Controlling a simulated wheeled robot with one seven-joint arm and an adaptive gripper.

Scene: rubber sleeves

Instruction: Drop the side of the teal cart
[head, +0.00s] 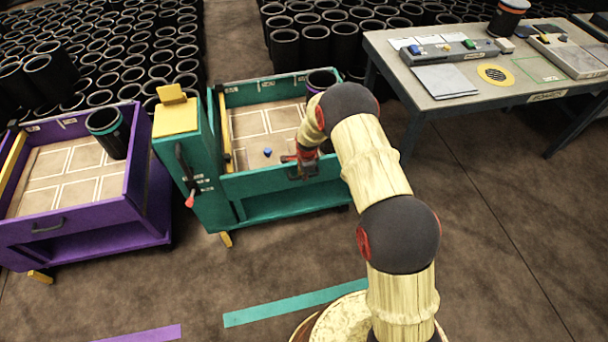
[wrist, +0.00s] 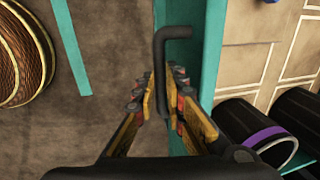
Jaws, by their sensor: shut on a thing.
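The teal cart (head: 285,210) stands in the middle of the head view, with a tiled tan floor inside. Its near side (head: 258,183) is upright, and it shows as a teal strip in the wrist view (wrist: 211,40). A dark bent handle (wrist: 160,60) is on that side. My gripper (head: 303,168) is at the right half of the near side. In the wrist view my gripper's fingers (wrist: 162,92) are shut on the handle, one on each side. In the head view my arm hides the cart's right end and the handle cannot be made out.
A teal post with a yellow top (head: 176,118) and a red-tipped lever (head: 190,199) stands at the cart's left. A purple cart (head: 90,225) is further left. A workbench (head: 440,103) is at right. Black sleeves (head: 120,70) crowd the back. The front floor is clear.

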